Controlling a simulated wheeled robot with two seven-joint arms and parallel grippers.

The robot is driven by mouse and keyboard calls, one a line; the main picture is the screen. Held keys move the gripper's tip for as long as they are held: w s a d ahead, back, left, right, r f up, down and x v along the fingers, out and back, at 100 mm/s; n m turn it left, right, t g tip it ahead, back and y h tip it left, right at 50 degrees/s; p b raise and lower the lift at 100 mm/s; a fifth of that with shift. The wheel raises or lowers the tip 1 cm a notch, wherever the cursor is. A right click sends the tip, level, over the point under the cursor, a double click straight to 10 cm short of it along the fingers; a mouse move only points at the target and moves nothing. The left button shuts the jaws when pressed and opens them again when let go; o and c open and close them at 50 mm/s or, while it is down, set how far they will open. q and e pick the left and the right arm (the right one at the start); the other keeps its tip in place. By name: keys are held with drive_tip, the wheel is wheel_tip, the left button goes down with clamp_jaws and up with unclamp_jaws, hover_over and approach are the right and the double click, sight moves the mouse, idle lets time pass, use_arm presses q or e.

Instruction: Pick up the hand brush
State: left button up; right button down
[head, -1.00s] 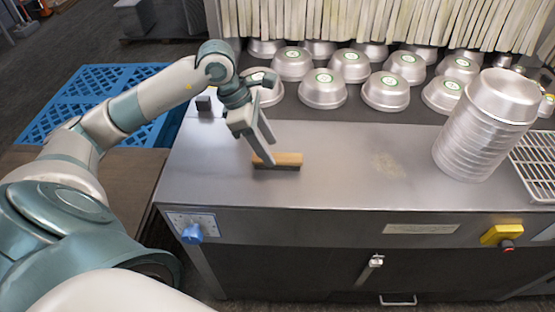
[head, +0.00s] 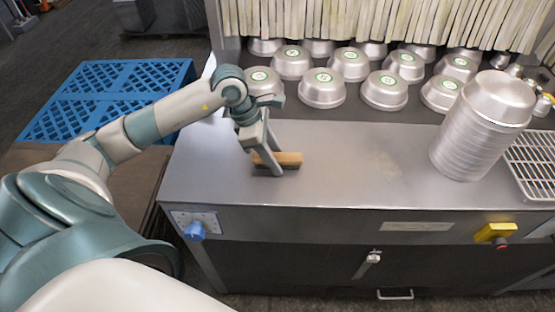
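The hand brush (head: 291,159) is a small block with a light wooden top and a dark underside, lying on the steel table top near its front left. My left gripper (head: 279,162) reaches down over the left part of the brush. Its fingers look apart, one crossing the near side of the brush and the other towards its far side. The near finger hides part of the brush. I cannot tell whether either finger touches it. My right gripper is not in view.
The steel table top (head: 340,190) is clear right of the brush. A tall stack of metal pans (head: 468,140) stands at the right, beside a wire rack (head: 532,160). Several upturned pans with green-ringed labels lie behind, before a strip curtain (head: 380,22). A blue pallet (head: 90,100) lies at left.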

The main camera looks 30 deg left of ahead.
sight(284, 157)
use_arm(q)
clamp_jaws()
drive_tip(key=shift+r, duration=0.2)
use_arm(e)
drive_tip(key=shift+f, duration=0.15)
